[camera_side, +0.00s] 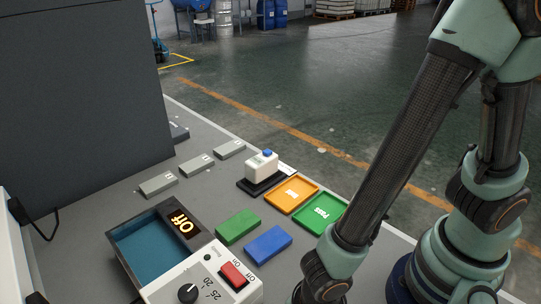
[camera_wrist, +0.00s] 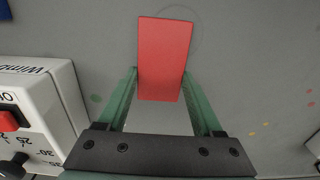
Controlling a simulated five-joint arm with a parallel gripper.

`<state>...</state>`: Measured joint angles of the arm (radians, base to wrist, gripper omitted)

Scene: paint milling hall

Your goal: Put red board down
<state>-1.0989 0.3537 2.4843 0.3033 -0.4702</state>
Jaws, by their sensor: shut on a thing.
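The red board (camera_wrist: 165,50) is in the wrist view, a flat rectangle held lengthwise between the two green fingers. My gripper (camera_wrist: 160,85) is shut on its near half, and the far half sticks out past the fingertips. A faint circle outline shows on the grey table under the far end of the board. I cannot tell whether the board touches the table or hangs above it. In the side view my gripper and the red board are out of frame, below the bottom edge.
In the side view, a green board (camera_side: 238,226) and a blue board (camera_side: 267,242) lie on the grey table beside a white control box (camera_side: 205,277). Orange (camera_side: 292,194) and green (camera_side: 319,213) trays stand behind them. The control box (camera_wrist: 40,105) is left of my gripper.

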